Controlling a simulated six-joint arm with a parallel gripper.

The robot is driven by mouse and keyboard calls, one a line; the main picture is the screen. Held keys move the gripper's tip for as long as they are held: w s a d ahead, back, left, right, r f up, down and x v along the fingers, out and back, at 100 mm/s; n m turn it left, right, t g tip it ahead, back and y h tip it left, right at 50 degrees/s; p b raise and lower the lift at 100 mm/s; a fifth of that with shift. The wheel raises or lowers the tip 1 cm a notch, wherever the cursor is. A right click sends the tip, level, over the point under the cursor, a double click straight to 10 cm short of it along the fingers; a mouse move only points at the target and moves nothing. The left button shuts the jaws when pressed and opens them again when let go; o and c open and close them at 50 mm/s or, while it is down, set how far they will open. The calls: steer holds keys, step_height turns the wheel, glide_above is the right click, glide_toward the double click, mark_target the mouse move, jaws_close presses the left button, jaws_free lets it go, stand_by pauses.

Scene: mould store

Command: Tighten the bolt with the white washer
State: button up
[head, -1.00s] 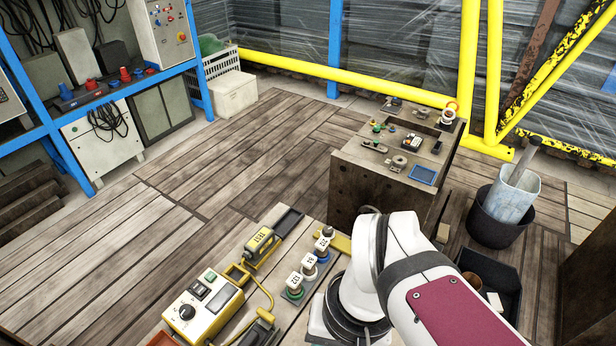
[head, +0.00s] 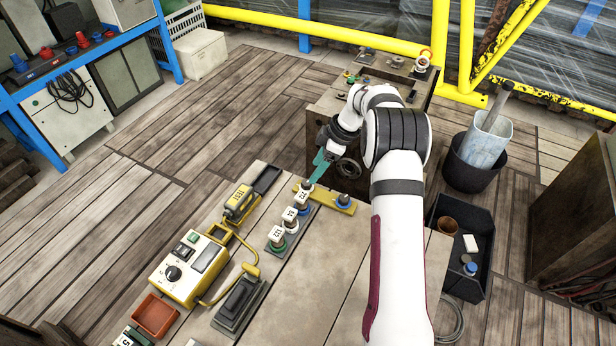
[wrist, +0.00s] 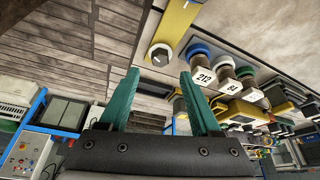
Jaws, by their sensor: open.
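My gripper (wrist: 160,74) has two teal fingers, open and empty. In the wrist view a bolt with a dark head and a pale ring (wrist: 160,55) sits on the end of the yellow bar (wrist: 177,28). It appears between and beyond the fingertips; I cannot tell whether they touch it. In the head view this bolt is mostly hidden by the fingers.
Several numbered, ringed pieces stand beside the bar, including one with a green ring (head: 276,240). A yellow control box (head: 190,268) with a cable and a yellow tool (head: 238,203) lie left. A red tray (head: 155,316) is at front left. The bench's right part is clear.

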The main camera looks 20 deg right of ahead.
mark_target(307, 183)
steer(key=x, duration=0.6)
